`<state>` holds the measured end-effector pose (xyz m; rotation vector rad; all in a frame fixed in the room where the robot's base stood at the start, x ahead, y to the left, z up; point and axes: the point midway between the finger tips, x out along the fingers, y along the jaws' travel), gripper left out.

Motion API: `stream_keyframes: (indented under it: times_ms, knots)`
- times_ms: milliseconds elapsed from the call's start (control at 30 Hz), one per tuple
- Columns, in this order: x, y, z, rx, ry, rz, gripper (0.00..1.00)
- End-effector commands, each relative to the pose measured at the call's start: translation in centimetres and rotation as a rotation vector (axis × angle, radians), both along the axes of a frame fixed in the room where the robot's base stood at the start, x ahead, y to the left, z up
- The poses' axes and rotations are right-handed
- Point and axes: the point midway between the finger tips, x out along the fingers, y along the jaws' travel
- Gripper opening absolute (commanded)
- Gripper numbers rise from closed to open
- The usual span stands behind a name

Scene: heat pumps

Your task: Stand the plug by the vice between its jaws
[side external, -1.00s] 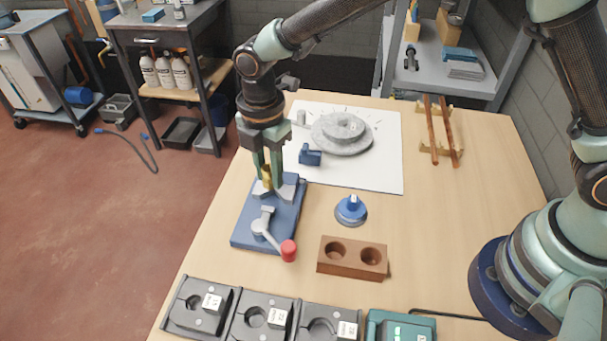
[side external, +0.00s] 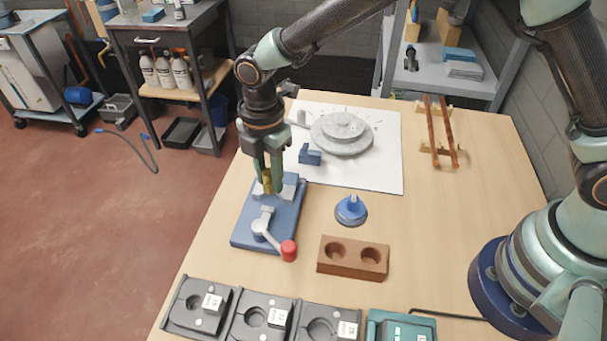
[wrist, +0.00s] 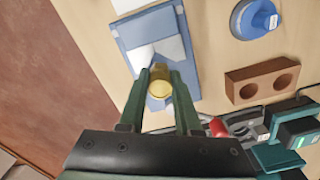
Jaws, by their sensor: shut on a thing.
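The brass plug (side external: 267,182) is upright between my gripper's fingers, low at the vice jaws. In the wrist view its round yellow top (wrist: 160,88) shows between the fingertips. My gripper (side external: 268,185) is shut on it and points down. The vice has a blue base (side external: 246,236), grey V-shaped jaws (side external: 290,186) and a lever with a red knob (side external: 289,250). The plug's lower end is at the gap between the jaws. Whether it touches the base is hidden by the fingers and jaws.
A blue round knob-topped piece (side external: 351,210) and a brown block with two holes (side external: 352,258) stand right of the vice. Grey trays (side external: 262,321) line the front edge. A white mat (side external: 381,170) with a round grey part (side external: 342,133) lies behind.

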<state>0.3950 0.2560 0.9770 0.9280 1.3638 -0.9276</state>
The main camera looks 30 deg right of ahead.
Motion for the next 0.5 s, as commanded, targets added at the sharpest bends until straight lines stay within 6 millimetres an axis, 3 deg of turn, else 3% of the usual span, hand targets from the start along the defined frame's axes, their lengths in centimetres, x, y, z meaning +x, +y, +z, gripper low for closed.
stream_keyframes:
  times_ms: [500]
  knots:
    - [-0.01, 0.0, -0.97, 0.0, 0.0, 0.0, 0.0]
